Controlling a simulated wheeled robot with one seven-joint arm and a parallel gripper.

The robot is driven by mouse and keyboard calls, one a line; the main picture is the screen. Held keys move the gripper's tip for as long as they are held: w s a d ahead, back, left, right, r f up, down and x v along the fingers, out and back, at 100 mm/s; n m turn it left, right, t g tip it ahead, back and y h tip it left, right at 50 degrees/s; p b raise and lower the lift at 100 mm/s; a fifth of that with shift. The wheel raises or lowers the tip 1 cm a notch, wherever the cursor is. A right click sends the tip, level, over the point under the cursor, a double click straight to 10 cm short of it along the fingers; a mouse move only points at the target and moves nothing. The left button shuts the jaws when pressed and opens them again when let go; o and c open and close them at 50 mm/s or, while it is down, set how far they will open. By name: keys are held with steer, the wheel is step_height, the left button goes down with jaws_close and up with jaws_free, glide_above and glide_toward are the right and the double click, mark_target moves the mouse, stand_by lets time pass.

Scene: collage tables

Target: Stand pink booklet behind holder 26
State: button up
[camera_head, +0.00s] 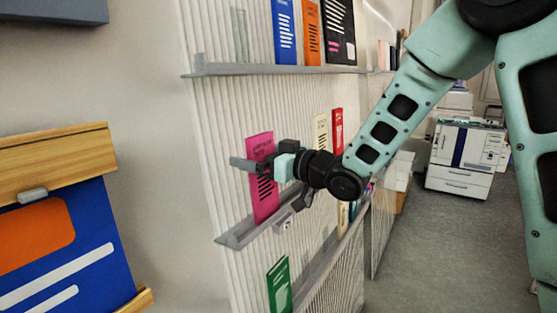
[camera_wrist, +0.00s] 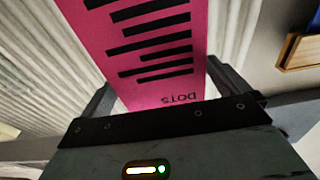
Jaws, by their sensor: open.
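The pink booklet (camera_head: 264,203) stands nearly upright against the ribbed panel, its lower edge at the middle ledge (camera_head: 232,239). A small pale tag (camera_head: 284,224) is on the ledge just right of the booklet; its number is too small to read, so I cannot tell if it is holder 26. My gripper (camera_head: 257,165) is in front of the booklet's upper part. In the wrist view the booklet (camera_wrist: 160,75) lies between the two fingers of my gripper (camera_wrist: 162,82), which are open with a gap visible at the sides. Whether the booklet's bottom sits behind a lip is unclear.
Cream (camera_head: 320,134) and red (camera_head: 337,130) booklets stand farther along the same ledge. Blue, orange and black booklets stand on the upper shelf (camera_head: 280,70). A green booklet (camera_head: 279,286) is below. A blue hanging poster (camera_head: 60,245) is at left. Open floor (camera_head: 440,240) lies right.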

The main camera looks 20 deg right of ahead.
steer(key=b+v, duration=0.7)
steer(key=v, duration=1)
steer(key=shift+b, duration=0.35)
